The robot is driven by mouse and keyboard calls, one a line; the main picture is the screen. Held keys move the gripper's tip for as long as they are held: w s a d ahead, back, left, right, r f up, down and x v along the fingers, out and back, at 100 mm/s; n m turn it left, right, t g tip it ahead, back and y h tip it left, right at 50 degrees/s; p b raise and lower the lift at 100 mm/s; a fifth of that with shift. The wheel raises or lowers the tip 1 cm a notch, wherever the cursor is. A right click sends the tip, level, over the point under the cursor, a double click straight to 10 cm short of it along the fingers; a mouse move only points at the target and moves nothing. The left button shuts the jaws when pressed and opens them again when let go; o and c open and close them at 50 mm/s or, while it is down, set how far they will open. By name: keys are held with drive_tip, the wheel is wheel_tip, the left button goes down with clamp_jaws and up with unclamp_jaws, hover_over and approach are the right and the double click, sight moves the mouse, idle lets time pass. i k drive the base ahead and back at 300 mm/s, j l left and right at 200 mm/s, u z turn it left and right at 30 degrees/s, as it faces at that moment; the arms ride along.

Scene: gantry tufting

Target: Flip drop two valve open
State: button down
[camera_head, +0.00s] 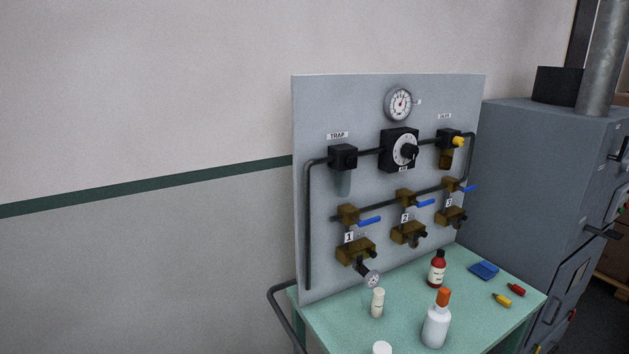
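The grey panel (318,120) stands upright on a green-topped cart. Drop two is the middle brass drop, marked by a label "2" (405,217). Its valve body (405,196) has a blue lever handle (425,203) pointing right and slightly up, roughly in line with the neighbouring levers. A brass outlet block (408,235) sits below it. Drop one's blue lever (369,221) is at the left, and drop three's blue lever (468,188) is at the right. My gripper is not in view.
The green cart top (335,318) holds a white bottle with an orange cap (436,325), a red bottle (437,270), a small white bottle (377,303), a blue cloth (484,270) and red and yellow fittings. A grey cabinet (530,190) stands close at right.

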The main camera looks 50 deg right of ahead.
sight(417, 203)
drive_tip(key=z, duration=1.15)
drive_tip(key=k+l+u, duration=0.35)
drive_tip(key=l, duration=0.2)
drive_tip(key=k+l+u, duration=0.2)
drive_tip(key=l, duration=0.15)
drive_tip(key=l+u, duration=0.15)
drive_tip(key=l, duration=0.25)
drive_tip(key=k+l+u, duration=0.2)
drive_tip(key=i+l+u, duration=0.15)
drive_tip(key=l+u, duration=0.15)
drive_tip(key=l, duration=0.55)
drive_tip(key=l+u, duration=0.35)
drive_tip(key=l, duration=0.5)
drive_tip(key=i, duration=0.05)
